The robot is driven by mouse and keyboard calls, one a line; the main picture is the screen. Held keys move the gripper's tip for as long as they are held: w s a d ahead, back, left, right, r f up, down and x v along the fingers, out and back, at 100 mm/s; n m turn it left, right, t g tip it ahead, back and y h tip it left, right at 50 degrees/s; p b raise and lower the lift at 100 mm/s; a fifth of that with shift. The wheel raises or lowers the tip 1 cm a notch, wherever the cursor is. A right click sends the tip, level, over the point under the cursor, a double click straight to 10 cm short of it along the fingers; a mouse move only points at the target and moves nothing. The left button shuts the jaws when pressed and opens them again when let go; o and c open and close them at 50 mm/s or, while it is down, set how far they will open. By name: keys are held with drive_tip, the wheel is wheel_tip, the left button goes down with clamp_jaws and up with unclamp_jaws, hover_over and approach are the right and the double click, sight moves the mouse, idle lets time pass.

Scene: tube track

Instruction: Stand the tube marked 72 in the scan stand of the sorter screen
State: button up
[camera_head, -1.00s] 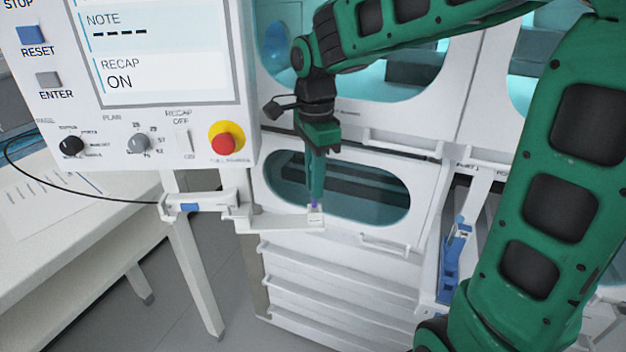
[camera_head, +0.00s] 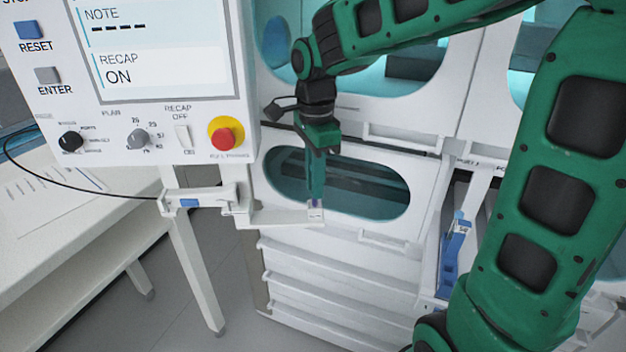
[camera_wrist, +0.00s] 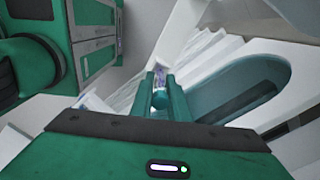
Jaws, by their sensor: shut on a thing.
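My gripper (camera_head: 316,200) points down at the end of the white scan stand arm (camera_head: 275,216), which sticks out to the right below the sorter screen (camera_head: 165,45). The gripper is shut on a small tube (camera_wrist: 160,75) with a purple part and a whitish label. In the head view, the tube's purple part (camera_head: 315,204) shows between the fingertips, right at the stand's tip. The number on the tube is too small to read. I cannot tell whether the tube is seated in the stand or just above it.
The white cabinet with an oval window (camera_head: 335,185) stands close behind my gripper. A blue holder (camera_head: 453,255) is at the right, near my arm. A white table with papers (camera_head: 45,195) is at the left. A red stop button (camera_head: 224,136) is on the screen's panel.

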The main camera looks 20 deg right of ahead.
drive_tip(key=shift+f, duration=0.65)
idle(0.3)
drive_tip(key=o, duration=0.9)
drive_tip(key=shift+r, duration=0.1)
wheel_tip(320, 180, up, 11)
drive_tip(key=shift+w+f, duration=0.1)
drive_tip(key=shift+f, duration=0.1)
idle(0.6)
drive_tip(key=s+d+f+n, duration=0.4)
drive_tip(key=s+d, duration=0.1)
drive_tip(key=s, duration=0.2)
drive_tip(key=s+d+f+n, duration=0.4)
drive_tip(key=s+d+f, duration=0.1)
drive_tip(key=s, duration=0.3)
drive_tip(key=s+d+f+n, duration=0.3)
drive_tip(key=s+d+f, duration=0.1)
drive_tip(key=s+d, duration=0.3)
drive_tip(key=shift+s+d+f+n, duration=0.1)
drive_tip(key=shift+s+f+n, duration=0.1)
drive_tip(key=shift+s, duration=0.15)
drive_tip(key=shift+s+d+f+n, duration=0.1)
drive_tip(key=shift+s+n, duration=0.1)
drive_tip(key=shift+s, duration=0.15)
